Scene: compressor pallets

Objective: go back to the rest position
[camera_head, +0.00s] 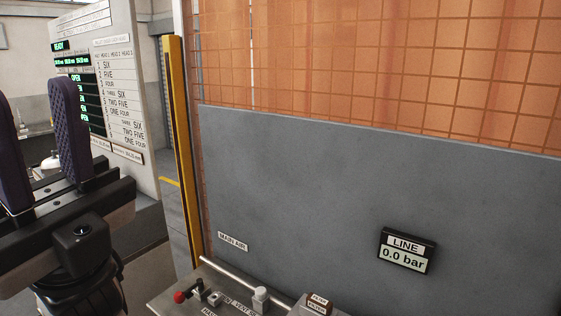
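My gripper (42,140) is at the left edge of the head view. Its two dark purple textured fingers point up from a black mount, with a clear gap between them. Nothing shows in that gap, though the left finger is partly cut off by the picture edge. The gripper is in front of a board and touches nothing that I can see. No marked rest place shows in this view.
A grey panel (330,190) with a "LINE 0.0 bar" display (407,250) fills the right, below an orange mesh screen (400,60). A valve unit with a red knob (180,297) is at the bottom. A yellow post (180,150) and a status board (122,110) stand left.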

